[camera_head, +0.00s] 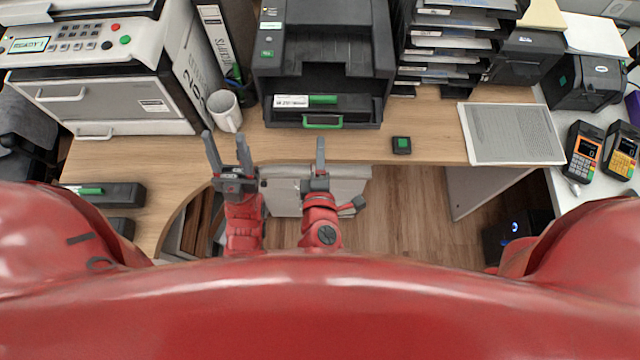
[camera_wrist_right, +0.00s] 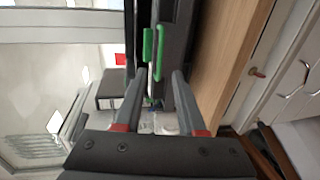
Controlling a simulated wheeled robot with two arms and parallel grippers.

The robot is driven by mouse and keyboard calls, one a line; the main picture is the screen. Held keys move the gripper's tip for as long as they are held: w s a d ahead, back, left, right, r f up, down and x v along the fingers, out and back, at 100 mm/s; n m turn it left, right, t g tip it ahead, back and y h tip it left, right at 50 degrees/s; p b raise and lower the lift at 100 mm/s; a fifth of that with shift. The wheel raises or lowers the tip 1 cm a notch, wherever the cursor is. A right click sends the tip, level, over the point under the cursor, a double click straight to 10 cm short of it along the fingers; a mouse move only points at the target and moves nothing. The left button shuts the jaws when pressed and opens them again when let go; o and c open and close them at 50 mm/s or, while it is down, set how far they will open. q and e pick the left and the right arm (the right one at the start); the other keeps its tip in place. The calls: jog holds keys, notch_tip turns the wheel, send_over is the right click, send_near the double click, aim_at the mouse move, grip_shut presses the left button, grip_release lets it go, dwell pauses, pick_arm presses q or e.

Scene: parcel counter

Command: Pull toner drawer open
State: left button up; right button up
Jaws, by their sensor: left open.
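The toner drawer (camera_head: 361,117) is the dark lower front of the black printer (camera_head: 322,45), with a green handle (camera_head: 323,122) on its face. It looks shut. My right gripper (camera_head: 320,142) points at the handle from the front, rolled so one finger hides the other in the head view. In the right wrist view its fingers (camera_wrist_right: 160,76) are apart, with the green handle (camera_wrist_right: 161,52) in line with the gap between the tips. I cannot tell whether they touch it.
A small dark box with a green top (camera_head: 401,145) and a printed sheet (camera_head: 511,133) lie to the right.

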jog(key=b+v, duration=0.1)
jog(key=v, duration=0.9)
jog(key=shift+s+b, duration=0.25)
jog(key=shift+b, duration=0.05)
